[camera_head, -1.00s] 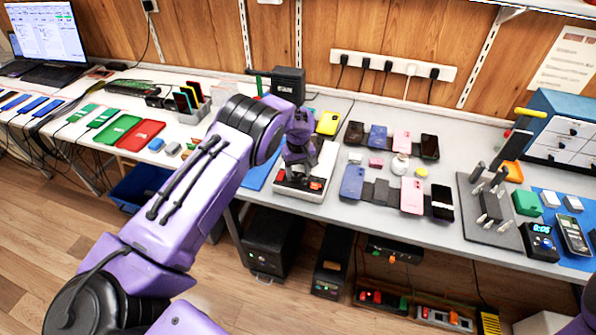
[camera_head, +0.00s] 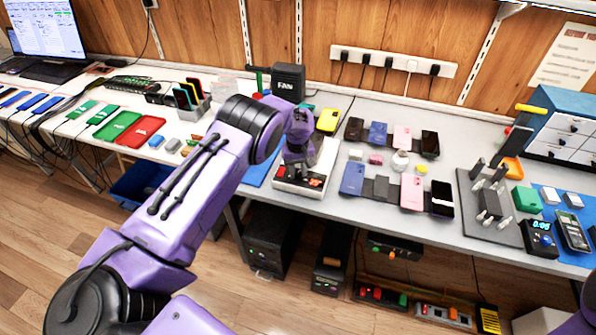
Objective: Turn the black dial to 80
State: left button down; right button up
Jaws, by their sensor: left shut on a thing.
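A white box with a dark top panel (camera_head: 330,160) stands near the front edge of the table, in the middle of the head view. A small red-orange part (camera_head: 316,182) shows on its front right. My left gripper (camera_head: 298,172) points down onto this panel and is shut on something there. The black dial is hidden behind the gripper, so its setting cannot be read. The held thing lies where the dial would be. My right gripper is out of view; only a bit of my right arm shows at the lower right edge.
Several phones (camera_head: 353,178) lie in rows right of the box. Phones in a rack (camera_head: 190,98) and a red tray (camera_head: 141,132) lie to the left. A grey mat with a fixture (camera_head: 488,230) is further right.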

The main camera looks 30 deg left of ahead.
aim_at(298, 173)
pick_arm(q)
jog(key=m+b, duration=0.1)
jog(key=m, duration=0.2)
jog(key=shift+f+m+b, duration=0.1)
jog(key=shift+m+b, duration=0.2)
jog(key=shift+m, duration=0.1)
jog(key=shift+m+b, duration=0.55)
jog(key=shift+m, duration=1.95)
jog(key=c, duration=0.8)
grip_release()
jog(key=shift+c, duration=0.2)
jog(key=shift+r, duration=0.2)
notch_tip(298, 173, up, 10)
jog(key=b, duration=0.1)
jog(key=shift+r+b, duration=0.2)
jog(key=shift+b, duration=0.2)
